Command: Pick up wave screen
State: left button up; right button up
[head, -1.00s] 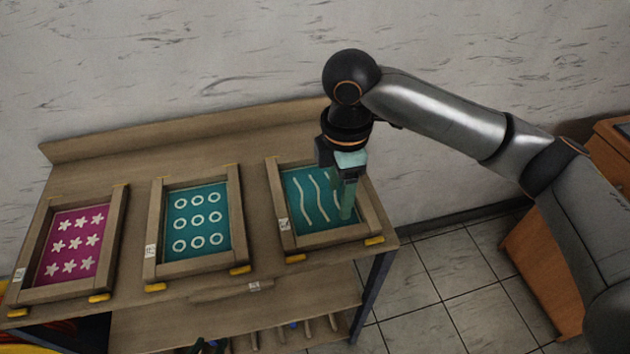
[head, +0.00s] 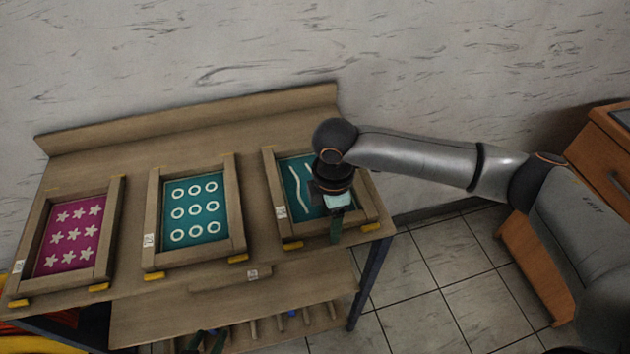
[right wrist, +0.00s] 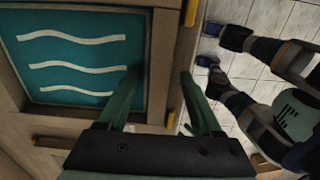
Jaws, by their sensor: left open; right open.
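The wave screen (head: 290,182) is a teal panel with white wavy lines in a wooden frame, lying on the table at the right end of the row. It also shows in the right wrist view (right wrist: 75,68). My right gripper (head: 336,234) is open over its front rail, hiding part of the panel. In the right wrist view the fingers (right wrist: 160,82) lie on either side of that rail, one over the teal panel and one past the outer edge. I cannot tell whether they touch it. My left gripper (head: 210,343) is open, low at the bottom edge, partly cut off.
The circle screen (head: 194,212) and the magenta star screen (head: 68,235) lie to the left on the wooden table (head: 140,150). Yellow pieces (head: 238,258) sit at the frames' front corners. A lower shelf (head: 150,320) is underneath. Tiled floor (head: 430,265) is open at right.

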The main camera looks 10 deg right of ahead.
jog(key=shift+c, duration=0.3)
grip_shut()
dwell(0.4)
